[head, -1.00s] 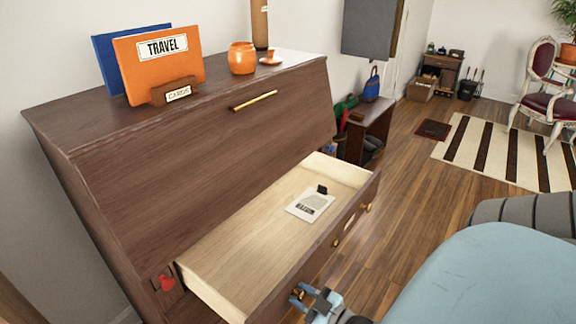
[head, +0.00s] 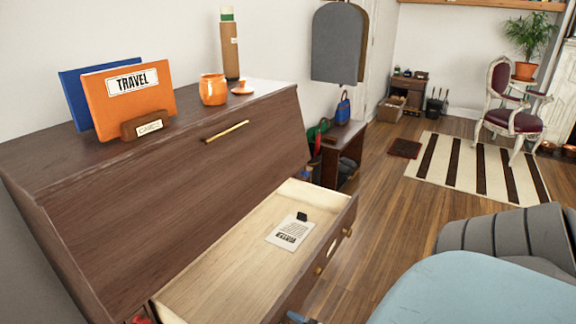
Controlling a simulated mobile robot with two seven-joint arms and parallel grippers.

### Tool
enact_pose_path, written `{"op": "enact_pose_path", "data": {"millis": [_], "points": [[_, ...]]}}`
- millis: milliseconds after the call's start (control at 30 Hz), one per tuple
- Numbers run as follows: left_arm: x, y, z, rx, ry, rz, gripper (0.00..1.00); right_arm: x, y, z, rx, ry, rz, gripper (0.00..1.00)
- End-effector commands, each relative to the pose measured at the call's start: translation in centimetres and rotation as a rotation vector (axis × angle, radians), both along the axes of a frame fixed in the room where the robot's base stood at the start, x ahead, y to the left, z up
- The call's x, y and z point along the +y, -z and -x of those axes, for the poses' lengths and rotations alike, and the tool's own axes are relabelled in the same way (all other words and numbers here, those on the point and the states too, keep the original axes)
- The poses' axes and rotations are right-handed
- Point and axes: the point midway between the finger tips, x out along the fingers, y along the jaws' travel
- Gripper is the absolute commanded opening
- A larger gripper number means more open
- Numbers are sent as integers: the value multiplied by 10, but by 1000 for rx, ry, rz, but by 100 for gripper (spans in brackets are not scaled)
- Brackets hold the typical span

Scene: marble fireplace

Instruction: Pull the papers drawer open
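The wooden drawer (head: 212,282) stands well open, pulled out below the slanted front of the dark brown desk (head: 165,180). Its inside is pale wood, and its front has round brass knobs. A white printed paper (head: 288,233) with a small black clip (head: 302,216) lies flat inside it. A sliver of light blue metal (head: 297,317), seemingly part of my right gripper, shows at the bottom edge beside the drawer front. Its fingers are cut off by the frame, so its hold on a knob cannot be seen. My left gripper is out of view.
On the desk top are an orange TRAVEL folder (head: 128,97), an orange jar (head: 213,90) and a bottle (head: 229,50). A small side table (head: 347,140) stands beyond the desk.

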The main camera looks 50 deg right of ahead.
Motion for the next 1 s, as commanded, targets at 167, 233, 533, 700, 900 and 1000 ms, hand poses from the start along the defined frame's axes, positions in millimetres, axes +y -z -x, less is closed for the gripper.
{"op": "enact_pose_path", "data": {"millis": [167, 233, 533, 700, 900, 1000], "points": [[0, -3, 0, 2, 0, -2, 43, -2, 0, 20, 5, 2, 0, 60], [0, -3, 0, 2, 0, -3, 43, -3, 0, 35, 6, 1, -1, 60], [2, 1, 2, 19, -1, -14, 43, -8, 0, 102, 5, 1, 0, 60], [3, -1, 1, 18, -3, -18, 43, -10, 0, 127, 3, 0, 0, 60], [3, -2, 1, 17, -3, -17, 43, -10, 0, 137, 0, 0, 0, 60], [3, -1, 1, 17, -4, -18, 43, -10, 0, 137, 0, 0, 0, 60]]}}
